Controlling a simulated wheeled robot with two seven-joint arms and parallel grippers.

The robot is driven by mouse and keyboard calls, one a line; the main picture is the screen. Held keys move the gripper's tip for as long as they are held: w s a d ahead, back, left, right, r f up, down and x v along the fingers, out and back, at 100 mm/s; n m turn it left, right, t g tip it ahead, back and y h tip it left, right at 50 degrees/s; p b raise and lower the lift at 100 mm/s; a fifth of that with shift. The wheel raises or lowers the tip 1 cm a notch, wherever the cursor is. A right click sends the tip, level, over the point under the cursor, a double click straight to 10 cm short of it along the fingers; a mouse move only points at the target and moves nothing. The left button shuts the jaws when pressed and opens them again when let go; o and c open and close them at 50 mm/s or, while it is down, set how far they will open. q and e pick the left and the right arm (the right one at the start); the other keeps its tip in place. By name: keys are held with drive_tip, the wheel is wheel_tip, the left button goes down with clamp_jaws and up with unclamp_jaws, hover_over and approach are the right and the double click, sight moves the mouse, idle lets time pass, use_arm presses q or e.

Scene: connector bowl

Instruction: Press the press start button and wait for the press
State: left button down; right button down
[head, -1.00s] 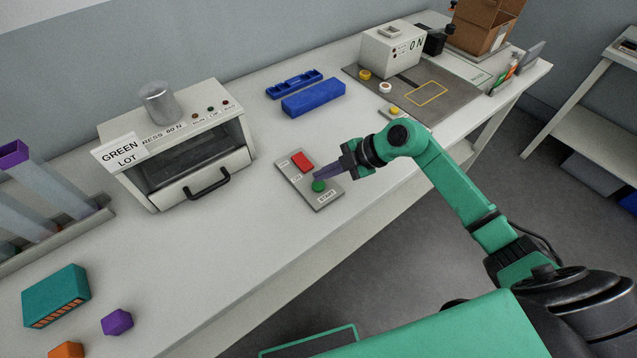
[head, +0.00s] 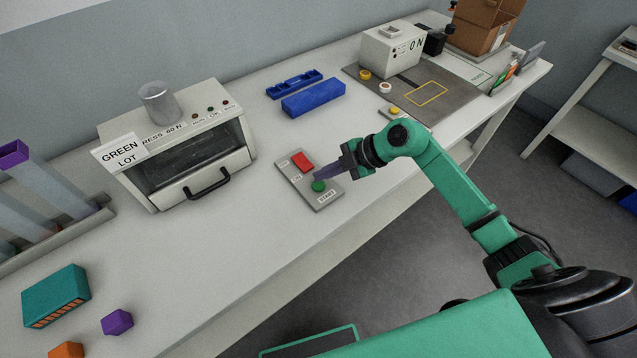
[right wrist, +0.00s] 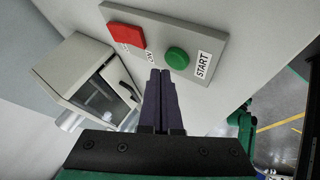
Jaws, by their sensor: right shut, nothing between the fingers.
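The press start button is a round green button (head: 319,186) beside a START label on a grey control plate (head: 325,203). It also shows in the right wrist view (right wrist: 177,58). A red button (head: 302,160) sits on the same plate. My right gripper (head: 318,171) is shut and empty, its fingertips close to the green button; in the right wrist view its tips (right wrist: 160,72) appear just below and left of it. I cannot tell whether they touch. The press (head: 185,145) is a white box with a window, a black handle and a GREEN LOT sign. My left gripper is out of view.
Blue blocks (head: 313,97) lie behind the plate. A teal box (head: 56,296) and a purple piece (head: 117,322) lie at the front left.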

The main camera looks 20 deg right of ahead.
sight(324, 184)
drive_tip(key=shift+f, duration=0.1)
drive_tip(key=shift+f, duration=0.3)
drive_tip(key=shift+f+b, duration=0.3)
drive_tip(key=shift+f, duration=0.25)
idle(0.7)
drive_tip(key=shift+r+p, duration=1)
drive_tip(key=shift+p, duration=0.1)
wheel_tip(324, 184, up, 5)
drive_tip(key=p, duration=0.5)
